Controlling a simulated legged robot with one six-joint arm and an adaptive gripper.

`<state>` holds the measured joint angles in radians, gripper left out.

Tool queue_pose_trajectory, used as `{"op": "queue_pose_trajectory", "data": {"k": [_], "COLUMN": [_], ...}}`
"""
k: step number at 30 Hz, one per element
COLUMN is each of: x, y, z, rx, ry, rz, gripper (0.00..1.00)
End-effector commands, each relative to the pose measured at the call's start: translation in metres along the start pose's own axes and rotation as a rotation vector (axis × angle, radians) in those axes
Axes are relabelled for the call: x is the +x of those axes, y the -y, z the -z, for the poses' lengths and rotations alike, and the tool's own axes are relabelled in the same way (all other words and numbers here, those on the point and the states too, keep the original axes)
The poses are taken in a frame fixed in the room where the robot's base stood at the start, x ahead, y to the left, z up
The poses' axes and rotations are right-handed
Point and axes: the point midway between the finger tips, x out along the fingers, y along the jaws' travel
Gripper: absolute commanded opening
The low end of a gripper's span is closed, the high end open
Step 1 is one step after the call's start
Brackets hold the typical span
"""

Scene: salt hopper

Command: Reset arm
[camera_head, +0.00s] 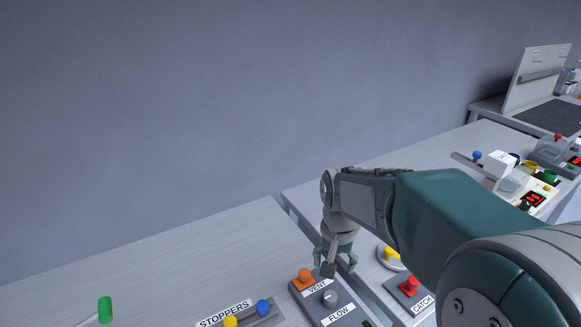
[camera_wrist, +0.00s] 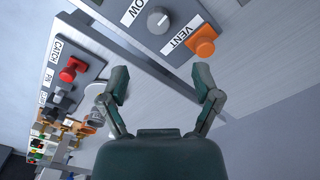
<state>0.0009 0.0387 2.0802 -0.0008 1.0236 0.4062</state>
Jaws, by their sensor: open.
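My gripper (camera_head: 335,262) hangs from my extended arm over the table near the panel labelled VENT and FLOW (camera_head: 345,311). In the wrist view my gripper (camera_wrist: 163,88) has its two fingers spread apart with nothing between them. The orange VENT knob (camera_head: 303,277) is just left of the fingers in the head view. In the wrist view this orange knob (camera_wrist: 204,47) lies beyond the right finger. The grey FLOW knob (camera_wrist: 158,20) shows above the gap between the fingers. I cannot tell whether a finger touches the panel.
A STOPPERS rack (camera_head: 245,315) with blue and yellow knobs is at the front, and a green handle (camera_head: 105,309) is at left. A red CATCH knob (camera_head: 409,286) and a yellow piece (camera_head: 391,253) are right of the gripper. The wall-side tabletop (camera_head: 180,245) is clear.

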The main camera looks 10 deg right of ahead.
Motion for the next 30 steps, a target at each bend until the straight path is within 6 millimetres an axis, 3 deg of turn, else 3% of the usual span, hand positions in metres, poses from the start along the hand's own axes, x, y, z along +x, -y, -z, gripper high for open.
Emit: {"op": "queue_pose_trajectory", "data": {"k": [5, 15, 30], "x": [-0.015, -0.053, -0.079], "y": [-0.005, -0.023, -0.051], "z": [-0.012, -0.055, -0.119], "rx": [-0.034, -0.162, -0.345], "ry": [-0.044, -0.194, -0.42], "rz": [0.018, 0.066, 0.1], "gripper": [0.81, 0.81, 0.81]}}
